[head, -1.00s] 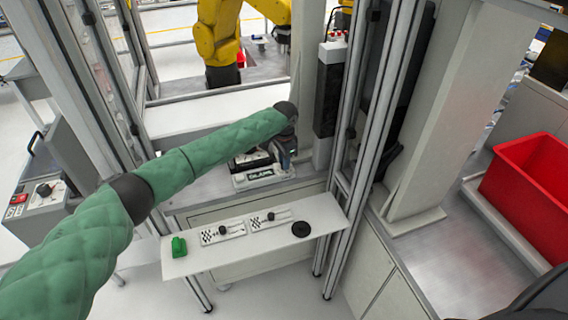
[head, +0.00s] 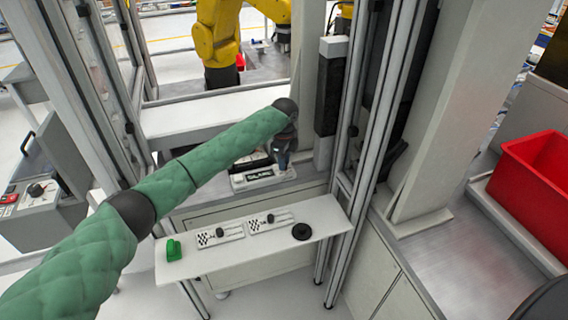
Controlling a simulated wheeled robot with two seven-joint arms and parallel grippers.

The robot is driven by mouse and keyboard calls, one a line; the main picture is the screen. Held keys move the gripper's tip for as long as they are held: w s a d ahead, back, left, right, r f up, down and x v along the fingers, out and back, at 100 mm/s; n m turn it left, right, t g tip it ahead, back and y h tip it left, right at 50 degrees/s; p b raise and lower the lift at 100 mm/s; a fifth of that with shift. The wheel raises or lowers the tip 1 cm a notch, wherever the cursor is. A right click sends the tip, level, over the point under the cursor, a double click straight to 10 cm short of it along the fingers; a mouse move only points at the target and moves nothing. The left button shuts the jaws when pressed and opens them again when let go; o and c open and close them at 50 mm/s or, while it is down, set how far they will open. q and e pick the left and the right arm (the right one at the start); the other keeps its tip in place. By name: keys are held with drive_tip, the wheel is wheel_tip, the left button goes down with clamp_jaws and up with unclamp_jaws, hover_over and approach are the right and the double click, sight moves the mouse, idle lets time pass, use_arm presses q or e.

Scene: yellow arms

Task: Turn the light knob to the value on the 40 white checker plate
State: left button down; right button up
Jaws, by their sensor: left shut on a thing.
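My left gripper (head: 282,162) is at the end of my green padded arm, at the right end of a small black-and-white device (head: 252,181) on the workbench. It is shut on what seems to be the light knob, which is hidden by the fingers. Two white checker plates, left (head: 206,240) and right (head: 256,227), lie on the narrow white shelf (head: 215,262) in front. Each has a black-and-white check pattern and a small black knob. Their numbers are too small to read. My right gripper is not in view.
A green block (head: 174,250) lies at the shelf's left end and a black disc (head: 302,232) near its right. Metal posts (head: 372,120) stand right of the gripper. A red bin (head: 530,185) is at the right. A yellow robot arm (head: 218,40) stands behind.

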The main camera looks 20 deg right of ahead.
use_arm(q)
drive_tip(key=shift+m+b, duration=0.35)
drive_tip(key=shift+m, duration=0.85)
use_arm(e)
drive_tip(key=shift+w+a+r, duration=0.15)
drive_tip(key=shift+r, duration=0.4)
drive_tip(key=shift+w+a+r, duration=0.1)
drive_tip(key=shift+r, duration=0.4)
use_arm(q)
drive_tip(key=shift+r, duration=0.1)
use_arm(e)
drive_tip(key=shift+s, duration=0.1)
use_arm(q)
drive_tip(key=c, duration=1.2)
unclamp_jaws()
drive_tip(key=shift+c, duration=0.2)
drive_tip(key=shift+r, duration=0.3)
wheel_tip(320, 180, up, 7)
drive_tip(key=b, duration=0.2)
drive_tip(key=shift+b, duration=0.35)
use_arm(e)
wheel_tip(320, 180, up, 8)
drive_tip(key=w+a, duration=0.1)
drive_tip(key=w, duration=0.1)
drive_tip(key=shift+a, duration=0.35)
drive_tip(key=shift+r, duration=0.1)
